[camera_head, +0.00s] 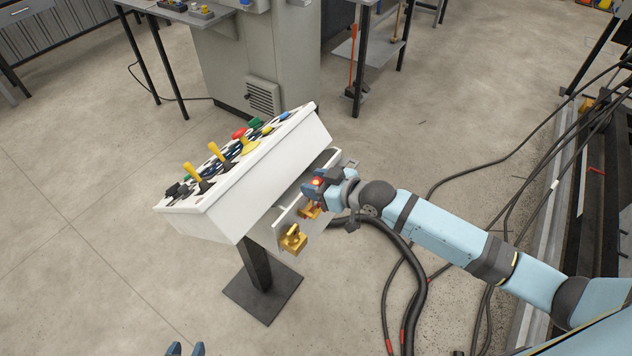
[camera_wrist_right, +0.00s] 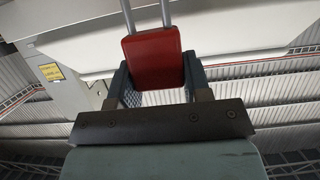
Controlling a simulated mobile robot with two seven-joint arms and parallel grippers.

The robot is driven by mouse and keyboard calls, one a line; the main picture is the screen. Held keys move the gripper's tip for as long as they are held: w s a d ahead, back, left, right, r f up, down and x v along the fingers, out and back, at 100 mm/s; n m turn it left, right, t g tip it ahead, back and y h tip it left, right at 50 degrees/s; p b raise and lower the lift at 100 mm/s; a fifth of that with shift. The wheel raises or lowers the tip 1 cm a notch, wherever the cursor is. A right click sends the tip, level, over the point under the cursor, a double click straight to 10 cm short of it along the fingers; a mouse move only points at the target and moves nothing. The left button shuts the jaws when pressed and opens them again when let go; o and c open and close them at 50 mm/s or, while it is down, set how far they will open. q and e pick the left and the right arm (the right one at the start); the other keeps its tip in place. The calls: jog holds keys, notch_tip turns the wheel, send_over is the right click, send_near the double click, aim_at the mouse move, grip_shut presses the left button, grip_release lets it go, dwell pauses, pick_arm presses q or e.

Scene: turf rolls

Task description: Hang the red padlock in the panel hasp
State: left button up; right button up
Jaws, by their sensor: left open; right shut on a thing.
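The red padlock (camera_wrist_right: 153,58) sits between the two fingers of my right gripper (camera_wrist_right: 155,85), its shackle (camera_wrist_right: 146,12) pointing up and cut off by the picture's top edge. In the head view my right gripper (camera_head: 318,187) is at the right side of the white control panel (camera_head: 262,175), and a little of the padlock's red shows there. Brass padlocks (camera_head: 292,240) hang on the plate below the panel, left of the gripper. The red padlock's hasp is hidden; I cannot tell whether the shackle touches it. My left gripper (camera_head: 185,350) is open and empty at the bottom edge.
The panel has yellow levers (camera_head: 228,152) and coloured buttons on top and stands on a dark pedestal (camera_head: 262,283). Black cables (camera_head: 410,262) run over the floor below my right arm. A grey cabinet (camera_head: 262,60) stands behind. The floor at left is clear.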

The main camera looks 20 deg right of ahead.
dwell(0.4)
jog(key=shift+f+b, duration=1.35)
jog(key=shift+f, duration=1.25)
jog(key=o, duration=1.1)
jog(key=shift+r, duration=0.1)
jog(key=shift+c, duration=0.2)
jog(key=v, duration=1.3)
jog(key=shift+s+d+b, duration=0.2)
jog(key=shift+s+b, duration=0.15)
jog(key=shift+b, duration=0.05)
jog(key=shift+r, duration=0.1)
